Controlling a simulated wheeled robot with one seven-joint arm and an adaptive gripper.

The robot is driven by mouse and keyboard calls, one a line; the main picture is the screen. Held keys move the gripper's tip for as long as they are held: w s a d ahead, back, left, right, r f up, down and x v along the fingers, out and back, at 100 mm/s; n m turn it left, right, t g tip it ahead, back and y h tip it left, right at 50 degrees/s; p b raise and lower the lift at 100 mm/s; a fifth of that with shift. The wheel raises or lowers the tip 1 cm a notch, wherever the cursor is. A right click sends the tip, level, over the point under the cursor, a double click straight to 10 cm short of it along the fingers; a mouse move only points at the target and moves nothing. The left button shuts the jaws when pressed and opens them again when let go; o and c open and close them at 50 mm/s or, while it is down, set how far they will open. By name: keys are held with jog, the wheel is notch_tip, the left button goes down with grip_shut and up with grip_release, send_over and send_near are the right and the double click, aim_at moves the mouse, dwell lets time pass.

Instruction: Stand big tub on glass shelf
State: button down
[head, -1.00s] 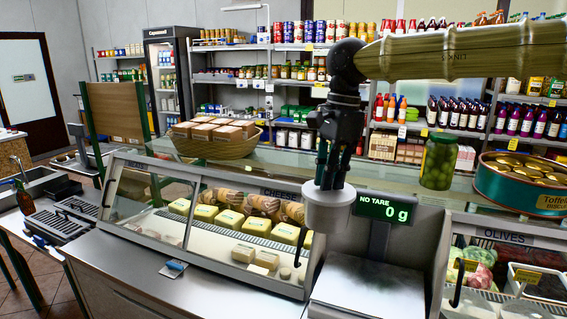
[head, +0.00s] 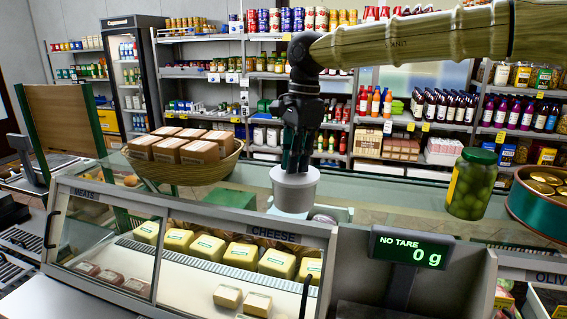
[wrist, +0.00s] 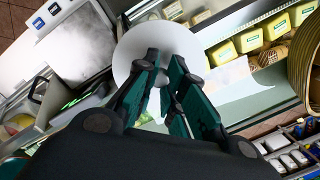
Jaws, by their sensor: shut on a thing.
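The big tub (head: 296,190) is a white round tub with a slightly wider rim. My gripper (head: 296,168) points down over it and is shut on it. In the wrist view the tub (wrist: 135,50) is a white disc around the fingertips of my gripper (wrist: 170,85). The glass shelf (head: 390,200) runs along the top of the counter display. The tub is in front of or over this shelf, between a basket and a jar. I cannot tell whether its base touches the glass.
A wicker basket (head: 225,168) with wrapped brown blocks stands left on the shelf. A jar of green olives (head: 471,185) and a green round tin (head: 530,205) stand to the right. A scale display (head: 409,249) rises in front. Glass between basket and jar is mostly clear.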

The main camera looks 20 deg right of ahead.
jog(key=w+d+f+p, duration=0.1)
jog(key=w+f+p, duration=0.4)
jog(key=w, duration=0.7)
jog(key=shift+w+f, duration=0.15)
jog(key=shift+w, duration=0.15)
jog(key=c, duration=1.5)
grip_release()
jog(key=shift+f, duration=0.1)
notch_tip(320, 180, up, 12)
jog(key=d+b, duration=0.1)
jog(key=b, duration=0.1)
jog(key=shift+w+d+b, duration=0.15)
jog(key=shift+d+b, duration=0.1)
jog(key=shift+b, duration=0.05)
